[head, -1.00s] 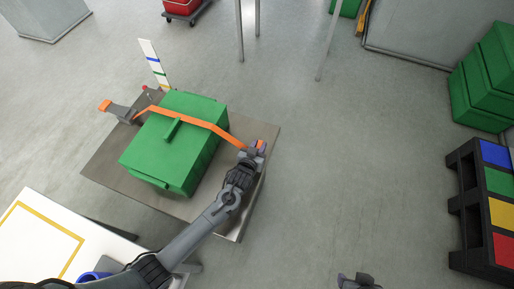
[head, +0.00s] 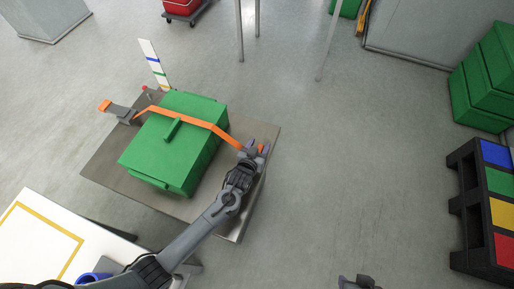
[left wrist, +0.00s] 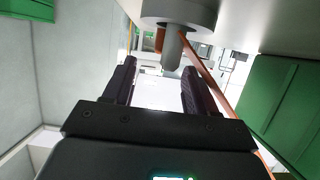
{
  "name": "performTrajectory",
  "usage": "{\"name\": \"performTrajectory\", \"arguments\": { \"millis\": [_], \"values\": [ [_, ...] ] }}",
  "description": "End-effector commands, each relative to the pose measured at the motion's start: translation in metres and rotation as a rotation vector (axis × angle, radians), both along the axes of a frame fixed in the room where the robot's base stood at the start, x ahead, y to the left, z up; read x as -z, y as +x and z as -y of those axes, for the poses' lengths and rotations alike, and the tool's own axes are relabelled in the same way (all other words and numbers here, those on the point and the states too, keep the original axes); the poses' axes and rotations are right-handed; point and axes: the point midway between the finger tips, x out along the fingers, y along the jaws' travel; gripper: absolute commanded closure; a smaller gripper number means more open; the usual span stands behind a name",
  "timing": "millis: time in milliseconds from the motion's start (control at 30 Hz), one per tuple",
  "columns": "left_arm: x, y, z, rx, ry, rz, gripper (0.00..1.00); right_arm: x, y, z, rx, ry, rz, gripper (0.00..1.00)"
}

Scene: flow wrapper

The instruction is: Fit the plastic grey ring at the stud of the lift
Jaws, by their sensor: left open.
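A green box (head: 160,150) with an orange strap (head: 188,119) over it stands on the metal lift top (head: 105,165). The strap ends at my left gripper (head: 257,150), by the lift's right edge. In the left wrist view, a light grey round ring-like piece (left wrist: 180,13) surrounds a darker grey stud (left wrist: 172,48), and the orange strap (left wrist: 205,72) runs off beside it. Whether the ring is fully seated is unclear. My left gripper (left wrist: 160,85) is open, with the stud tip just beyond its fingers. My right gripper (head: 357,281) shows partly at the bottom edge, jaws unclear.
A grey bracket with an orange end (head: 110,108) and a striped marker board (head: 155,65) stand at the lift's left. A white table (head: 28,240) is at lower left. A black rack with coloured bins (head: 480,200) stands right. The floor between is clear.

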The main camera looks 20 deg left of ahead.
Motion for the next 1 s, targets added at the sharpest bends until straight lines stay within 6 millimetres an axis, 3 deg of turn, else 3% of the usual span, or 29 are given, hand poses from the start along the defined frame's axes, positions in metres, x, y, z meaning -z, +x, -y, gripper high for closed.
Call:
{"name": "performTrajectory", "arguments": {
  "millis": [33, 400, 633, 1000],
  "values": [
    [0.032, -0.015, -0.009, -0.005, 0.024, -0.048, 0.43, 0.004, 0.0, 0.0, 0.001, 0.001, -0.001, 0.57],
    [0.0, -0.062, -0.006, -0.002, 0.016, -0.036, 0.43, -0.025, 0.005, -0.001, 0.005, 0.006, 0.011, 0.57],
    [-0.024, -0.092, -0.003, -0.001, 0.006, -0.018, 0.43, -0.033, -0.003, -0.002, 0.006, 0.01, -0.009, 0.57],
    [-0.035, -0.11, -0.002, 0.001, 0.004, -0.008, 0.43, -0.04, 0.0, -0.002, 0.006, 0.008, 0.0, 0.57]
  ]
}}
